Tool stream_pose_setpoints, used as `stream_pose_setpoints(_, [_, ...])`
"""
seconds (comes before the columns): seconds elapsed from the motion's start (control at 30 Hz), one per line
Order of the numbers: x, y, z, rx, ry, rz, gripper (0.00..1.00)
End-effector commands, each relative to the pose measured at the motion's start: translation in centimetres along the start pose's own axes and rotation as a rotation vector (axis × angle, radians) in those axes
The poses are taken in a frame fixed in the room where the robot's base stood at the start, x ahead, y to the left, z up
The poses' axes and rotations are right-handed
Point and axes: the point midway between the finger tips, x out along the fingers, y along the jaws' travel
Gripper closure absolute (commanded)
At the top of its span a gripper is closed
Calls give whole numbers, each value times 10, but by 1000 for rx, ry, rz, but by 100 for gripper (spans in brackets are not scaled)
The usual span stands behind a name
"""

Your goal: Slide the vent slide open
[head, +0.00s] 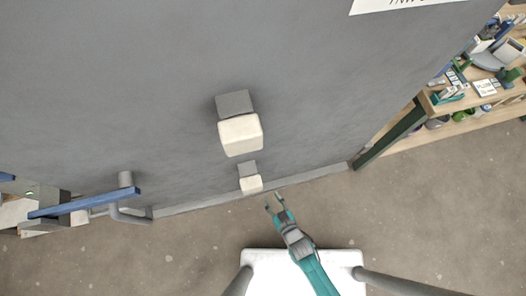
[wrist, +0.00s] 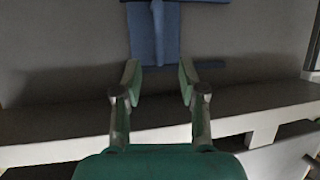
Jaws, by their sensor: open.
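In the wrist view, a blue T-shaped piece (wrist: 158,35) stands against a grey face, with a crossbar at the top and a stem running down. It may be the vent slide's handle, but I cannot tell for sure. My gripper (wrist: 160,78) is open and empty, its two green fingertips apart on either side of the lower stem in the picture. No contact shows. In the head view my gripper (head: 273,200) is low beside the large grey wall (head: 350,90), close to its bottom edge. I cannot make out the blue T-shaped piece there.
Two cream-fronted blocks, a larger (head: 241,135) and a smaller (head: 251,184), stick out from the wall. A blue bar (head: 85,202) on grey pipework is at left. Wooden shelving (head: 470,110) stands at right. The concrete floor (head: 430,220) is open at right.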

Motion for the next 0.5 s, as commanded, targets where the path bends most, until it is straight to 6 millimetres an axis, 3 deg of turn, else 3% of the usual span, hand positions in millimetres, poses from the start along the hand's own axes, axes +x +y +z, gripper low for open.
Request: stream_pose_setpoints(0.5, [79, 0, -1, 0, 0, 1, 59])
